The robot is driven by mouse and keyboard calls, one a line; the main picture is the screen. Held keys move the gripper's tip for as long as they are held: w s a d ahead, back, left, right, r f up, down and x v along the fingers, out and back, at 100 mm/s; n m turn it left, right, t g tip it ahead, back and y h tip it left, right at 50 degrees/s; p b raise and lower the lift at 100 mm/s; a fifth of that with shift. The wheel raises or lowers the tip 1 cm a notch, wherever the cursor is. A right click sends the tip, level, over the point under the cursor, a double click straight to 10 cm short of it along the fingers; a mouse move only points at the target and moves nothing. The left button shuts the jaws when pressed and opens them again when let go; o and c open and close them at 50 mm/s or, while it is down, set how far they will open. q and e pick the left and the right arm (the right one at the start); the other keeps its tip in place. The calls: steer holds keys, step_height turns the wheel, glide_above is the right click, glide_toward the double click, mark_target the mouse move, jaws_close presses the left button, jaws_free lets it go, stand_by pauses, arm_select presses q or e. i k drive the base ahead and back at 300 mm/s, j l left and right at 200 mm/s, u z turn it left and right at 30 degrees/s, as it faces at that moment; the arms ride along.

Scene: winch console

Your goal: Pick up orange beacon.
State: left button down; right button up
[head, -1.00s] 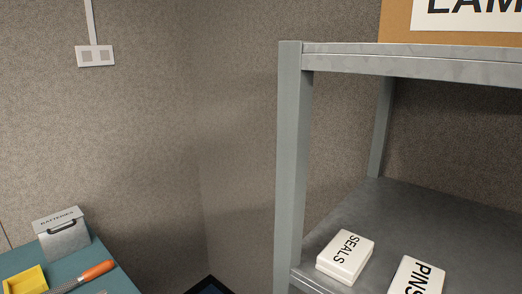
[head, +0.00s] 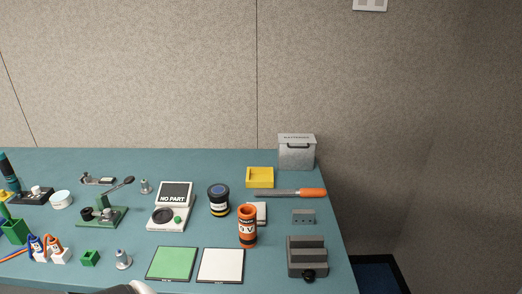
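An orange cylinder (head: 247,227), which fits the name orange beacon, stands upright on the teal bench (head: 330,268) right of the middle. It has an open-looking top and a pale band with dark lettering. It stands just in front of a small white-faced item (head: 261,209) and partly hides it.
A black cylinder with a blue top (head: 218,200) stands close behind left. A white square pad (head: 220,265) and a green pad (head: 172,263) lie in front. A grey slotted block (head: 307,257) is at right. A yellow tray (head: 260,177) and a metal batteries box (head: 297,151) are behind.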

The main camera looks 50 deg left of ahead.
mark_target(247, 213)
steer(key=j+u, duration=0.15)
steer(key=u, duration=1.45)
steer(key=i+l, duration=0.05)
